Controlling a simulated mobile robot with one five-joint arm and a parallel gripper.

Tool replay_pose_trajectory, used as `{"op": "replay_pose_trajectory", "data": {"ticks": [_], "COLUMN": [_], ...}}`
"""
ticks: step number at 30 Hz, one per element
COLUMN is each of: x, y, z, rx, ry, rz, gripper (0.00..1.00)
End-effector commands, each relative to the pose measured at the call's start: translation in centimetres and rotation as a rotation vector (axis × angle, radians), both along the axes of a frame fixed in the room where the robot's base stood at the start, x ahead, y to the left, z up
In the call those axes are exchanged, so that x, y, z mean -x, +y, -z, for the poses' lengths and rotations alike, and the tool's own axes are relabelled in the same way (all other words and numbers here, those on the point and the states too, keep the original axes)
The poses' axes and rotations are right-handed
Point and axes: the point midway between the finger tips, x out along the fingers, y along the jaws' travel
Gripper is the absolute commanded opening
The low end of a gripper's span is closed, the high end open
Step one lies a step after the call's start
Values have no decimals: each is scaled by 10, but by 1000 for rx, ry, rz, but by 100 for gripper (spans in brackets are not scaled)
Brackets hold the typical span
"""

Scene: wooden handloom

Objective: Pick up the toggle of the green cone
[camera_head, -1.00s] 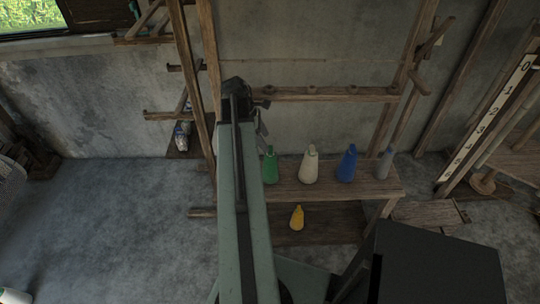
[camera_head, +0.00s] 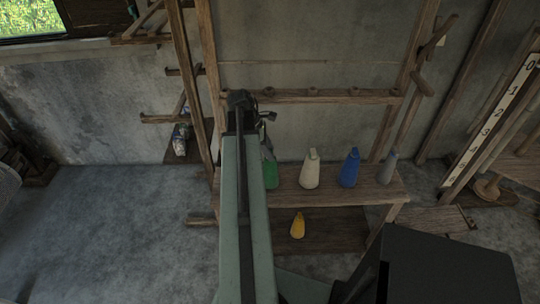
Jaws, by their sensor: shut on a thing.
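The green cone (camera_head: 270,174) stands at the left end of the wooden bench in the head view, partly behind my arm. My gripper (camera_head: 266,143) is at the cone's top, at the far end of my arm, small and dark. It is shut on the toggle of the green cone. The toggle itself is hidden by the gripper and is too small to make out. The cone looks upright, and I cannot tell whether it is clear of the bench.
On the bench (camera_head: 330,198) a cream cone (camera_head: 310,172), a blue cone (camera_head: 348,170) and a grey cone (camera_head: 387,168) stand to the right. A yellow cone (camera_head: 298,226) is on the lower shelf. A wooden post (camera_head: 190,90) rises left of my arm. Floor at left is clear.

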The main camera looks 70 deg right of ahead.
Motion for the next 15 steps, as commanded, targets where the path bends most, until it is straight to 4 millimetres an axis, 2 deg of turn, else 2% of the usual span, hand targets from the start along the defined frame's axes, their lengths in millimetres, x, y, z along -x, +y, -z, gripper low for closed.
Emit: {"op": "replay_pose_trajectory", "data": {"ticks": [5,8,11,15], "x": [0,0,0,-1], "y": [0,0,0,0], "z": [-2,-10,-25,-55], "rx": [0,0,0,0], "ry": [0,0,0,0], "rz": [0,0,-1,-1], "gripper": [3,3,3,3]}}
